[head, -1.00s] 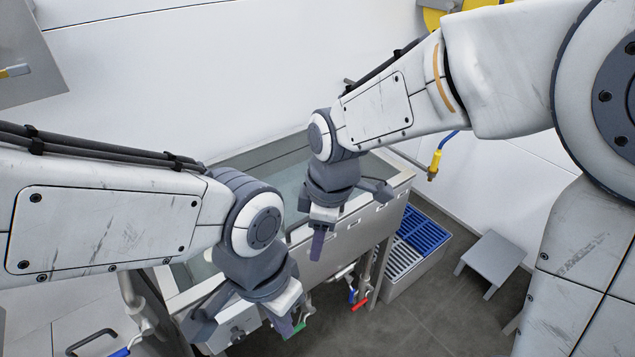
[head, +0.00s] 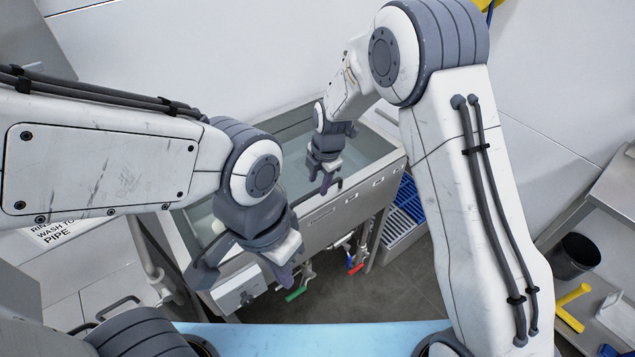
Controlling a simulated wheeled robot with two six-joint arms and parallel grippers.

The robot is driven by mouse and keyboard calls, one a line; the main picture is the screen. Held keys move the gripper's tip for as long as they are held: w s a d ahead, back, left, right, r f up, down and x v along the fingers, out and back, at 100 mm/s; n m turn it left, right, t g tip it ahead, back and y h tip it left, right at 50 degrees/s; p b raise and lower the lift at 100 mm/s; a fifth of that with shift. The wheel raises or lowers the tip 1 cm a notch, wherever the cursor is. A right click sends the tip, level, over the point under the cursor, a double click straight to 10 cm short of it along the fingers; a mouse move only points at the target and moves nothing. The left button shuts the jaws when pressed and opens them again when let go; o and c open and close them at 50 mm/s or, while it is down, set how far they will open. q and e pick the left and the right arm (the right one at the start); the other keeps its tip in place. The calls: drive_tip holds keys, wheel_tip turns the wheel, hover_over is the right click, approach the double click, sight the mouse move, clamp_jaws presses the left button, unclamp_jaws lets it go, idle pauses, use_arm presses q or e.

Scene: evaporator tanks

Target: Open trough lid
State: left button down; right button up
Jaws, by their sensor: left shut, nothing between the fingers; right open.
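A long steel trough (head: 355,205) stands against the white wall, with a pale grey-green surface (head: 377,148) inside its rim. I cannot tell whether that surface is liquid or a cover, and no separate lid is clear on it. My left gripper (head: 284,276) is shut and empty, pointing down at the trough's near left end and hiding part of it. My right gripper (head: 325,180) is open and empty, over the trough's front rim near the middle. A dark bar handle (head: 118,304) is on a grey metal panel at lower left.
Green (head: 296,294) and red (head: 355,268) valve handles hang below the trough. A shelf at right holds a black bucket (head: 577,257) and a yellow tool (head: 573,305). Floor between is clear.

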drive_tip(key=shift+w+a+f, duration=0.1)
drive_tip(key=shift+f, duration=0.55)
drive_tip(key=shift+w+a+f, duration=0.1)
drive_tip(key=shift+f, duration=0.55)
clamp_jaws()
idle(0.5)
